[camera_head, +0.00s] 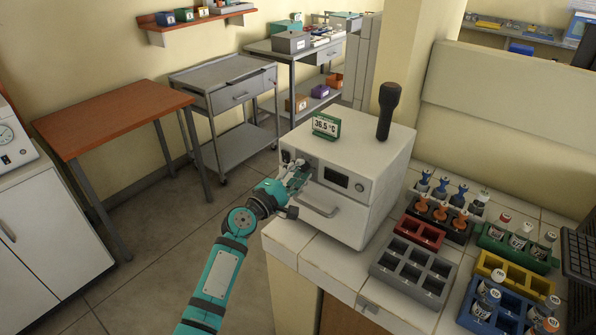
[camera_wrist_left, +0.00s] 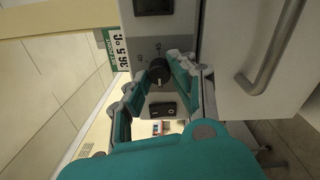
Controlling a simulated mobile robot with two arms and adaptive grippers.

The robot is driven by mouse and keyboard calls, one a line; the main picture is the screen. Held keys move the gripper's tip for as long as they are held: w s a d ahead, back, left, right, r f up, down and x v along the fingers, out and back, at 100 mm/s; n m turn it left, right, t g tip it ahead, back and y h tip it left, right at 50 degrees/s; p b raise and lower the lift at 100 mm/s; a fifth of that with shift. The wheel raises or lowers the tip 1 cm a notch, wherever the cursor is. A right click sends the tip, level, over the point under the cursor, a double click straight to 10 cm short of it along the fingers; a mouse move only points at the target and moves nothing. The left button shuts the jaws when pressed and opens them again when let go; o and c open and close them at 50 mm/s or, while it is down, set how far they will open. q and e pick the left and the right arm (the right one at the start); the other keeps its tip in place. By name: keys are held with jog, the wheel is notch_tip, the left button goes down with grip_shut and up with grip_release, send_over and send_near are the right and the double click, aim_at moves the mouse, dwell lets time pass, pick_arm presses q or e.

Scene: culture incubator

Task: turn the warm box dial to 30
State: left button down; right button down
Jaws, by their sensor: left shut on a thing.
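The warm box (camera_head: 365,165) is a white box on the white counter. My left gripper (camera_head: 298,176) is at the upper left of the box front and hides the dial in the head view. In the left wrist view its fingers are on either side of the dial, shut on it. My right gripper is not in view.
A dark handled object (camera_head: 388,110) stands on the box top. A bar handle (camera_head: 318,206) sticks out below the gripper. A grey rack (camera_head: 412,272), a red rack (camera_head: 420,232) and several vial racks fill the counter to the right.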

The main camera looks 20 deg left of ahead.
pick_arm(q)
jog(key=c, duration=1.1)
grip_release()
jog(key=shift+s+a+f, duration=0.1)
jog(key=shift+s+a, duration=0.05)
jog(key=shift+s, duration=0.35)
jog(key=v, duration=1.1)
